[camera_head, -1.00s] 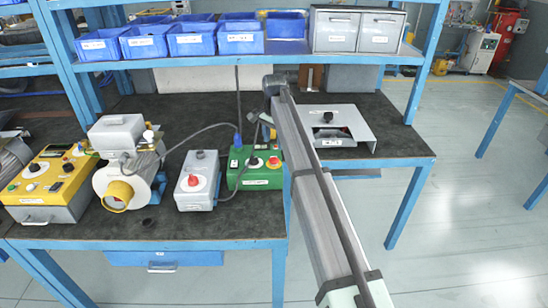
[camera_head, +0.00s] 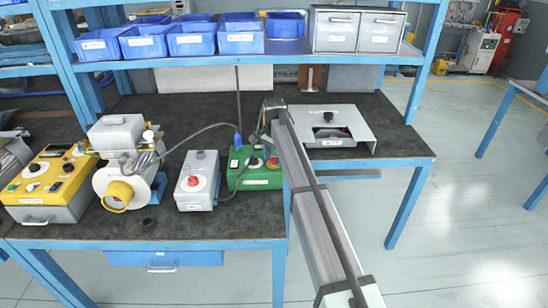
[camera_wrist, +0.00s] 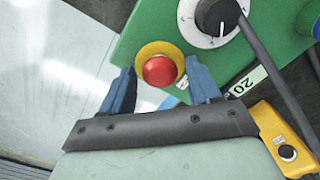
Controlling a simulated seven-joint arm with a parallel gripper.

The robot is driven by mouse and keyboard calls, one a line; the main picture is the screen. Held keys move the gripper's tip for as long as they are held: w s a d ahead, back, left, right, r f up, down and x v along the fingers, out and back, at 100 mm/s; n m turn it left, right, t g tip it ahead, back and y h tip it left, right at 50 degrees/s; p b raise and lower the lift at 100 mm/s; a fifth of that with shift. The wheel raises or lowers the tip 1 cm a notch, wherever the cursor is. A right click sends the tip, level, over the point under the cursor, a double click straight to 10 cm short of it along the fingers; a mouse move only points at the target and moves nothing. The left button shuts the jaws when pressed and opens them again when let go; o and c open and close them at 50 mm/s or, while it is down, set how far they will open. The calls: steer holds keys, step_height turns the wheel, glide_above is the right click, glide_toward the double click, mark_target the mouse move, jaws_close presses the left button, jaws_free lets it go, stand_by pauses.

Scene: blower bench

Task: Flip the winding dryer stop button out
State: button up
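The green control box (camera_head: 256,176) stands on the bench. Its red mushroom button (camera_wrist: 159,71) on a yellow collar shows in the wrist view; it also shows small in the head view (camera_head: 272,163). A black knob on a white dial (camera_wrist: 214,14) sits beside it. My gripper (camera_wrist: 160,66) is open in the wrist view, one blue finger on each side of the button. I see gaps to the button at both sides, so it is not gripped. I cannot tell whether the button is pressed in or out. In the head view my fingers are hard to make out.
A grey box with a red knob (camera_head: 192,183) stands left of the green box, with a cable between them. A motor unit (camera_head: 120,165) and yellow console (camera_head: 48,185) are further left. A grey open-fronted case (camera_head: 330,125) is at right. A shelf with blue bins (camera_head: 238,42) is above.

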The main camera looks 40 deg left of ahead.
mark_target(274, 159)
jaws_close()
stand_by(0.3)
steer(key=shift+r, duration=0.85)
steer(key=shift+o, duration=0.4)
jaws_free()
step_height(274, 159, up, 14)
steer(key=shift+f, duration=0.1)
stand_by(0.5)
